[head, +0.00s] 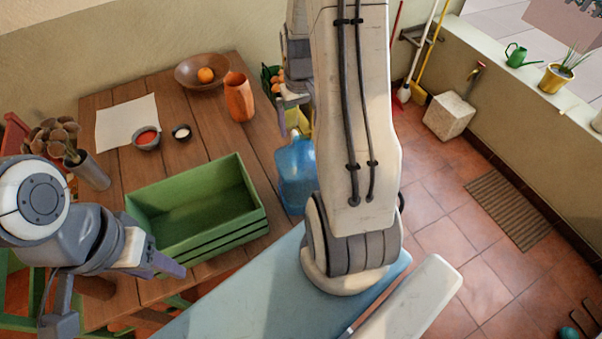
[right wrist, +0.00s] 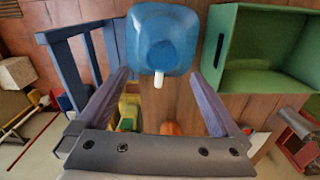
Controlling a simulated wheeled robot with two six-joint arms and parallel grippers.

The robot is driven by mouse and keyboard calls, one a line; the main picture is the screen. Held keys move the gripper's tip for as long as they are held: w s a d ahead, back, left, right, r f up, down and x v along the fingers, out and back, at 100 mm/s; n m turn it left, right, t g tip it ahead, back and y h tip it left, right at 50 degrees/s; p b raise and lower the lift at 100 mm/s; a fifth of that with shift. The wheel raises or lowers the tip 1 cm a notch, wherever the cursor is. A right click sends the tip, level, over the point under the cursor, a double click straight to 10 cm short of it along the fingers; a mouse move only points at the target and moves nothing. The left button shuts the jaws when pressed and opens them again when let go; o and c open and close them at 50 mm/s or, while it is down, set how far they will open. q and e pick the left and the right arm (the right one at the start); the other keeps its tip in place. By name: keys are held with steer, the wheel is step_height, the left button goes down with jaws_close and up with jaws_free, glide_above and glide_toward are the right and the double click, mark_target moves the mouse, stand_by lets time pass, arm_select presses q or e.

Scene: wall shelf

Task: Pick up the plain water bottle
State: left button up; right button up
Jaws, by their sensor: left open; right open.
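The water bottle (head: 296,172) is a blue see-through jug at the table's right edge, right of the green crate. My arm partly covers it in the head view. In the right wrist view the bottle (right wrist: 163,38) shows with its white cap towards the gripper. My right gripper (right wrist: 160,78) is open, with the bottle ahead between its fingers; I cannot tell whether they touch it. In the head view the right gripper is largely hidden behind my arm. My left gripper (head: 172,265) is open and empty, by the crate's near left corner.
The empty green crate (head: 259,213) stands on the wooden table (head: 100,107). An orange vase (head: 239,97), a wooden bowl (head: 196,80) with an orange fruit and two small bowls stand behind it. The tiled floor at right is mostly clear.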

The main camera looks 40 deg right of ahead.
mark_target(301, 140)
steer(key=shift+f, duration=0.45)
steer(key=f, duration=0.1)
steer(key=f+p, duration=0.1)
steer(key=f, duration=0.1)
steer(key=s+f+p, duration=0.1)
steer(key=shift+s+a+f, duration=0.1)
steer(key=shift+a+f, duration=0.15)
steer(key=shift+f, duration=0.45)
jaws_close()
